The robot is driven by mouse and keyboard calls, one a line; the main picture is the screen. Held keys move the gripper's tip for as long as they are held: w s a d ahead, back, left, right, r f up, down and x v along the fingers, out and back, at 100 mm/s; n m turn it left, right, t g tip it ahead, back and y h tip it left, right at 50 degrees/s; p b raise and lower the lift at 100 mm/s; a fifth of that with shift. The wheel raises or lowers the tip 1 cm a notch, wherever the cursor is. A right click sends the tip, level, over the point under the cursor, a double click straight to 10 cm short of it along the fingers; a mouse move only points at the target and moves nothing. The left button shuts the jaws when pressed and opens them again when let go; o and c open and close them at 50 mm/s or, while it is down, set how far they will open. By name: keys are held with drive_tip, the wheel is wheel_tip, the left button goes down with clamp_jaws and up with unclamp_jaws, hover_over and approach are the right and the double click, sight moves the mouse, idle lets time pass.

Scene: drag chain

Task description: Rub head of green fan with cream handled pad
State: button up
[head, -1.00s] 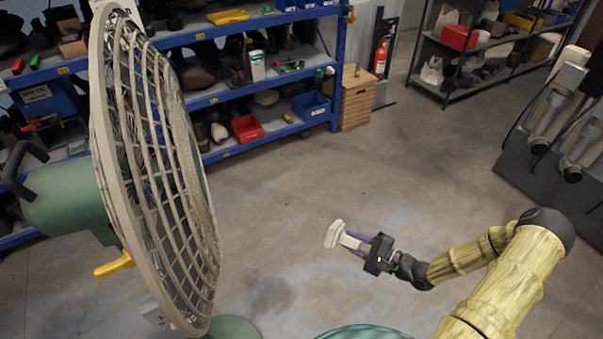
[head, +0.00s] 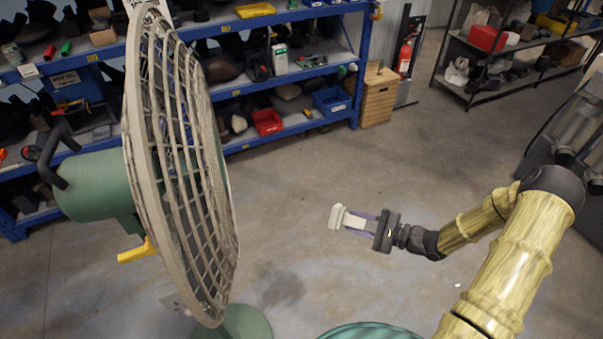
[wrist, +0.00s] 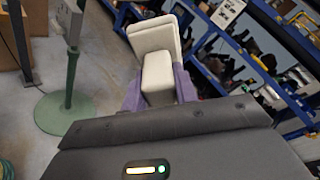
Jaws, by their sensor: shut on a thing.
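The green fan stands at the left of the head view, with its round beige grille head (head: 190,165) facing right and a green motor housing (head: 95,187) behind it. My gripper (head: 370,222) is to the right of the fan head, apart from it, and shut on the cream handled pad (head: 345,217). The pad's face points left toward the grille, with a clear gap between. In the wrist view the pad (wrist: 155,50) is held by its block handle between my purple fingers (wrist: 160,92). The fan's base (wrist: 65,110) and pole show at left there.
A blue shelf (head: 290,75) with bins and tools stands behind the fan. A wooden cabinet (head: 378,97), a fire extinguisher (head: 404,55) and a dark shelf (head: 490,50) are at the back. The floor (head: 320,170) between fan and gripper is clear.

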drive_tip(key=s+a+r+g+p, duration=0.2)
drive_tip(key=a+r+g, duration=0.3)
drive_tip(key=r, duration=0.5)
drive_tip(key=s+a+r+n+g+p, duration=0.1)
drive_tip(key=s+a+r+g+p, duration=0.1)
drive_tip(key=a+r+g, duration=0.4)
drive_tip(key=s+a+r, duration=0.1)
drive_tip(key=a+r, duration=0.3)
drive_tip(key=r, duration=0.1)
drive_tip(key=shift+a, duration=0.15)
drive_tip(key=shift+s+r+b+x, duration=0.1)
drive_tip(key=shift+b+x, duration=0.1)
drive_tip(key=shift+x, duration=0.75)
drive_tip(key=shift+s+r+b+x, duration=0.1)
drive_tip(key=shift+r+b+x, duration=0.05)
drive_tip(key=shift+x, duration=0.8)
drive_tip(key=shift+r+b+x, duration=0.1)
drive_tip(key=shift+b+x, duration=0.1)
drive_tip(key=shift+x, duration=0.75)
drive_tip(key=shift+x, duration=0.95)
drive_tip(key=shift+r, duration=0.1)
